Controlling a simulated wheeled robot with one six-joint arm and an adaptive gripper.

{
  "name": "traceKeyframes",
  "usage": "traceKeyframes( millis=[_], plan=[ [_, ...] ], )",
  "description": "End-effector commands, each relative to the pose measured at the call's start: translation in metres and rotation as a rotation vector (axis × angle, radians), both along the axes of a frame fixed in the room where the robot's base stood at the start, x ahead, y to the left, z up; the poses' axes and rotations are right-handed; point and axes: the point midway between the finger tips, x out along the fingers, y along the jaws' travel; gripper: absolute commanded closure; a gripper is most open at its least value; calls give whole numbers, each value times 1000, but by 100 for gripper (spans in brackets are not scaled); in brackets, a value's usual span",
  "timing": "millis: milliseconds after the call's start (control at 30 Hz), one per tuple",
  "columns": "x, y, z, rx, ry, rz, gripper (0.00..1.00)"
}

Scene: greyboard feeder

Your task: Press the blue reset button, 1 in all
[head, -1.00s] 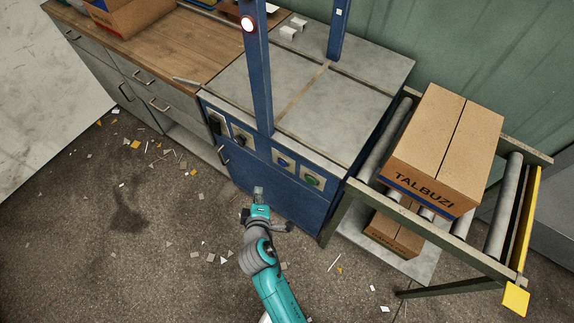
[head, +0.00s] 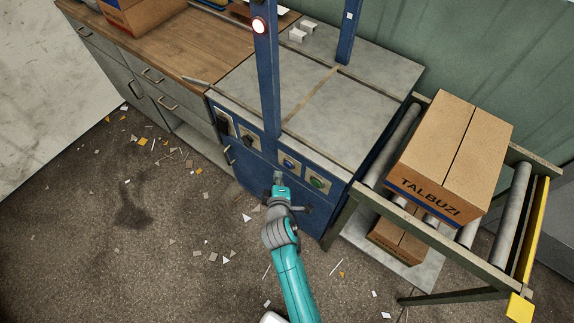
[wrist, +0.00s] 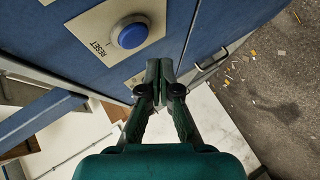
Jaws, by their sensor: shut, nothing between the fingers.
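The blue reset button (wrist: 131,33) is a round blue cap on a pale plate marked RESET in the wrist view. In the head view the blue button (head: 289,163) sits on the front of the blue machine, left of a green button (head: 318,183). My gripper (wrist: 160,67) is shut and empty, with its fingertips below and right of the button in the wrist view, apart from it. In the head view my gripper (head: 278,177) is just in front of the panel, slightly below and left of the blue button.
The blue machine (head: 262,176) has two posts and a lit red-rimmed lamp (head: 259,25). Other dark controls (head: 249,142) lie left of the button. A roller conveyor (head: 374,179) with a TALBUZI box (head: 445,150) stands at the right. Paper scraps litter the open floor.

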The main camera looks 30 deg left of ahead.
Motion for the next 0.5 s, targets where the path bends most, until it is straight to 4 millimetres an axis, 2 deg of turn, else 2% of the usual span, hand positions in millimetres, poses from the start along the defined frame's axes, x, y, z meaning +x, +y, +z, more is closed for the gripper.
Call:
traceKeyframes(
  millis=[200,500],
  plan=[
    [13,-1,1,1,-2,-1,100],
    [14,-1,1,2,0,0,100]
  ],
)
